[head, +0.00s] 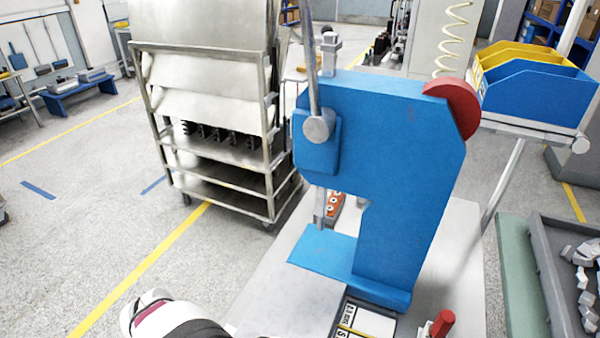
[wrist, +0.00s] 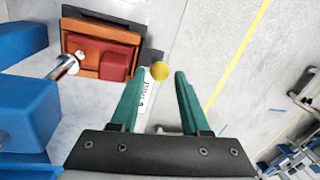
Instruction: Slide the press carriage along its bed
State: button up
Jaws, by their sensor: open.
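The blue press (head: 385,160) stands on a pale worktop (head: 285,300), with a metal lever on its left and a red round end at its upper right. An orange-red block (head: 334,207), likely the press carriage, is partly hidden behind the press's lower front. In the wrist view an orange and red block (wrist: 100,55) with a dark flap lies ahead and left of my gripper (wrist: 163,75). My gripper is open, its green fingers apart and holding nothing. A yellow round knob (wrist: 160,71) appears between the fingertips; its depth is unclear. The bed is not clearly visible.
Blue press parts (wrist: 25,115) lie close along the wrist view's left side. A metal rack cart (head: 215,130) stands behind the worktop. A red handle (head: 442,323) and a black-framed label plate (head: 365,321) are at the front. A dark tray (head: 548,270) of pale pieces is right.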

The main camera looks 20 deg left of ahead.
jog(key=shift+a+f, duration=0.1)
jog(key=shift+f, duration=0.6)
grip_shut()
dwell(1.0)
